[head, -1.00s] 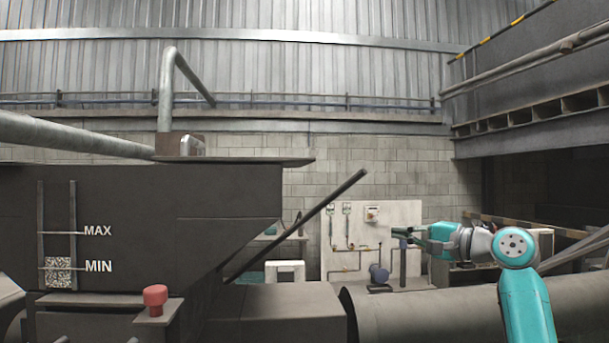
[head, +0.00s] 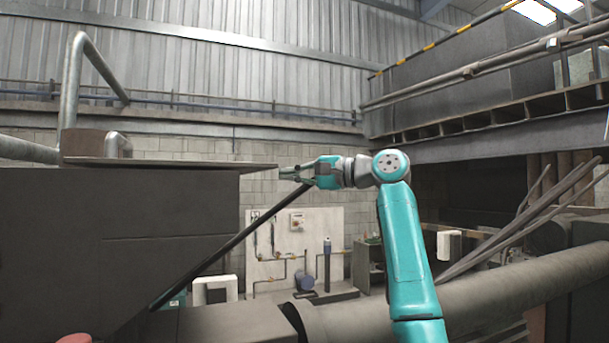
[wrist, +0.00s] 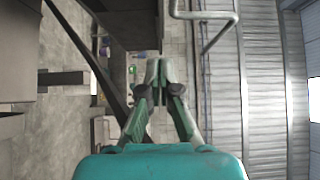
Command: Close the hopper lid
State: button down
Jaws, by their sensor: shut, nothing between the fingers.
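The hopper (head: 130,215) is a dark grey box at the left of the head view, with a flat plate (head: 165,163) across its top. A long dark slab (head: 225,248), seen nearly edge-on, slants up and right from the hopper's side; it looks like the lid, standing open, though I cannot be sure. It also shows as a diagonal dark strip in the wrist view (wrist: 88,62). My gripper (head: 287,174) is shut and empty, just above the slab's upper end in the head view. Whether they touch is unclear. Its fingertips (wrist: 159,70) meet in the wrist view.
A bent grey pipe (head: 72,80) rises behind the hopper's top plate. A large horizontal pipe (head: 480,287) runs at lower right. A pale panel with fittings (head: 295,230) stands at the back wall. Open air lies above and right of the slab.

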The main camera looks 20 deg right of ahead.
jog(key=w+a, duration=0.2)
jog(key=a, duration=0.4)
jog(key=shift+w, duration=0.15)
jog(key=shift+a, duration=0.1)
jog(key=a, duration=0.4)
jog(key=shift+a, duration=0.4)
jog(key=shift+d, duration=0.1)
